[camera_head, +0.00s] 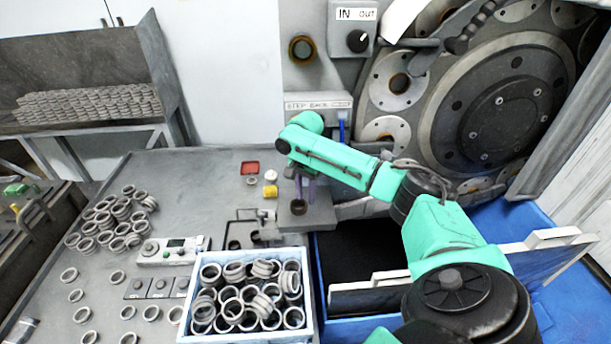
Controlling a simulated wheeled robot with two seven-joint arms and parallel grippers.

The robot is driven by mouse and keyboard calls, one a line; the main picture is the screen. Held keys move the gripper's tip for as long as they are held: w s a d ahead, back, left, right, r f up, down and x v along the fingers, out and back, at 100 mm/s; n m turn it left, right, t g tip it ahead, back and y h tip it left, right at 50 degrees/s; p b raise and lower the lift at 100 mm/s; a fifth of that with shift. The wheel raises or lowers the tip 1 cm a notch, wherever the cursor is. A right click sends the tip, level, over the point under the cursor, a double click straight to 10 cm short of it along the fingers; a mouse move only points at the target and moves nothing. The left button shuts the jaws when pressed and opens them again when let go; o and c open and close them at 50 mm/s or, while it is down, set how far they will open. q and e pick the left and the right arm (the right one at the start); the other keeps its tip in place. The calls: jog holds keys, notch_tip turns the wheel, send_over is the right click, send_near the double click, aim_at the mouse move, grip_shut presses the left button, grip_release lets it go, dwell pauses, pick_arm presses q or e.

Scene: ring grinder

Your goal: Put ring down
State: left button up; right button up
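My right arm comes in from the lower right, and its gripper (304,194) points down over a small grey block (322,212) on the table. A dark ring (298,207) is at the fingertips, at the block's top. The two thin fingers show only small, so I cannot tell whether they grip the ring or stand apart from it. I also cannot tell whether the ring rests on the block. My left gripper is not in view.
A blue-white crate (314,307) full of rings stands at the front. Loose rings (118,226) lie on the grey table (195,187) at left. A control box (168,252) sits near the crate. The grinder's large disc (505,115) and a blue bin (318,268) are at right.

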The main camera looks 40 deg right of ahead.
aim_at(306, 206)
notch_tip(306, 206, up, 9)
jog(key=b, duration=0.2)
jog(key=shift+r, duration=0.1)
